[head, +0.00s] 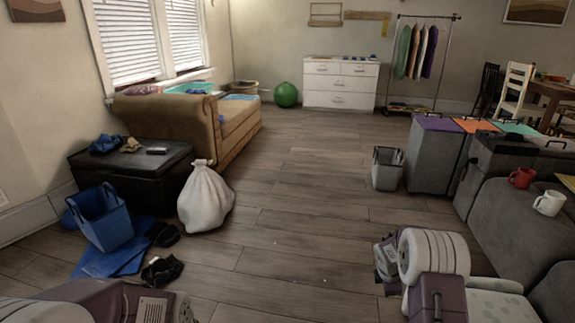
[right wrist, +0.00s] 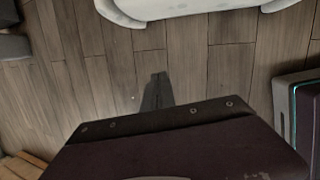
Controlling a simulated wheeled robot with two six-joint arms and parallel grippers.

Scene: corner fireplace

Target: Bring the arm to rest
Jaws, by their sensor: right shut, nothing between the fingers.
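My right arm comes in at the bottom right of the head view, folded, with a white ribbed joint and purple links. In the right wrist view, the dark fingers of my right gripper (right wrist: 157,92) are together, past the edge of the purple wrist housing. They show against bare floor, with nothing held between them. In the head view I cannot clearly make out the fingertips of this gripper. Purple links of my left arm show at the bottom left of the head view. My left gripper is outside the picture.
A grey sofa (head: 511,218) with a red mug (head: 521,178) and a white mug (head: 549,203) stands at right. A grey bin (head: 387,170) is farther off. A white sack (head: 205,198), blue basket (head: 101,218) and black chest (head: 131,172) are at left. The middle floor is clear.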

